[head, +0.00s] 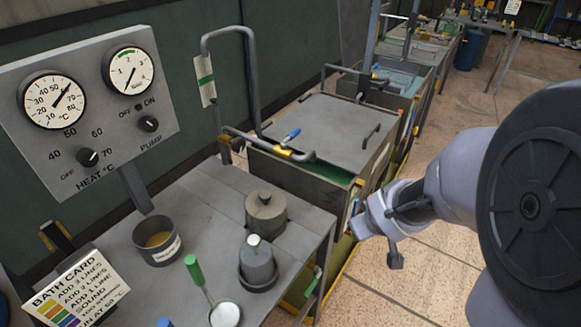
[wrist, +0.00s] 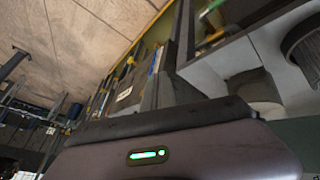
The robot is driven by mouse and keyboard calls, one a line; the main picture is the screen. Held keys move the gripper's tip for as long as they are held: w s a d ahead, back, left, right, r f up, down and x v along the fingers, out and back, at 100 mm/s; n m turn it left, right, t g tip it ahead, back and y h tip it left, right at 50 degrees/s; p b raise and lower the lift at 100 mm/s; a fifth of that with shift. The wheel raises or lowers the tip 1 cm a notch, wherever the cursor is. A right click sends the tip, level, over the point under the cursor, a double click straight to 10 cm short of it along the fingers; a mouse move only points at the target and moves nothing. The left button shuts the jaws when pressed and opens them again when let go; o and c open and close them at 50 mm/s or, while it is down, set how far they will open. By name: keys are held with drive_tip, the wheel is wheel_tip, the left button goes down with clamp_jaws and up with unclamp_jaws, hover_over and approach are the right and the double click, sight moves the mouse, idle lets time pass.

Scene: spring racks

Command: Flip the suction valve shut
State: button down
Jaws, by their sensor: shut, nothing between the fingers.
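A blue-handled lever (head: 291,135) sits by a brass-coloured fitting on the pipe at the near edge of the lidded tank. A green lever handle (head: 313,280) is on the right side of the grey bench. No label shows which one is the suction valve. My gripper (head: 364,226) is shut and empty, right of the bench and in front of the tank, apart from both levers. Its fingertips are small and partly hidden by my wrist in the head view. In the wrist view a green strip (wrist: 212,8) shows at the top, perhaps the green lever.
The grey bench (head: 190,200) holds a cup (head: 157,240), a lidded pot (head: 266,212), a small canister (head: 257,262) and a green-handled ladle (head: 205,284). A gauge panel (head: 100,105) stands behind. The tiled floor (head: 430,275) right of the bench is open.

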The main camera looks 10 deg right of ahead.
drive_tip(key=s+a+f+n+y+p, duration=0.1)
drive_tip(key=a+f+n+y+p, duration=0.1)
drive_tip(key=f, duration=0.5)
drive_tip(key=s+a+f+n+g+y+p, duration=0.1)
drive_tip(key=a+f+n+y+p, duration=0.1)
drive_tip(key=a+f+n+y, duration=0.2)
wheel_tip(320, 180, down, 4)
drive_tip(key=shift+s+a+r+n+g+y, duration=0.3)
drive_tip(key=shift+a+n+y, duration=0.1)
drive_tip(key=shift+a, duration=0.4)
drive_tip(key=b, duration=0.6)
hover_over(313, 288)
drive_tip(key=f, duration=0.9)
drive_tip(key=shift+w+a, duration=0.25)
drive_tip(key=shift+a, duration=0.1)
drive_tip(key=f, duration=0.1)
drive_tip(key=f+b, duration=0.1)
drive_tip(key=shift+s+d+f, duration=0.15)
drive_tip(key=shift+d+f, duration=0.1)
drive_tip(key=shift+f, duration=0.05)
drive_tip(key=shift+s+d+f, duration=0.1)
drive_tip(key=shift+f, duration=0.3)
drive_tip(key=shift+f, duration=0.1)
